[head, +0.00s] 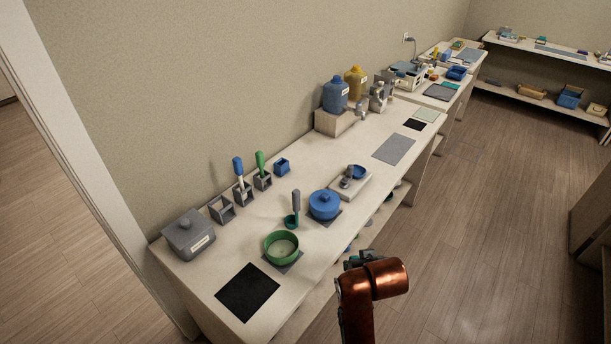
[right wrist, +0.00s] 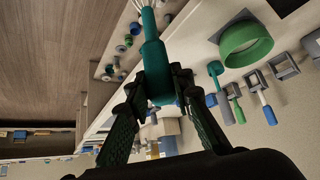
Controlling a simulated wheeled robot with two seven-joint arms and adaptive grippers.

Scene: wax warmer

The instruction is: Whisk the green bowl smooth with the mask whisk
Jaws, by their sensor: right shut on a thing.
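The green bowl (head: 282,247) stands on a grey square near the front edge of the counter. Its inside looks pale in the head view. It also shows upside down at the upper right of the right wrist view (right wrist: 246,44). My right gripper (right wrist: 159,86) is shut on the teal handle of the mask whisk (right wrist: 153,56), whose pale wires run out of the top of the right wrist view. In the head view, my right gripper (head: 362,260) is right of the bowl, apart from it, beyond the counter's front edge; the whisk is mostly hidden there. My left gripper is not in view.
A black mat (head: 248,292) lies left of the bowl, and a grey lidded box (head: 188,235) behind. Upright holders (head: 222,210) line the wall.

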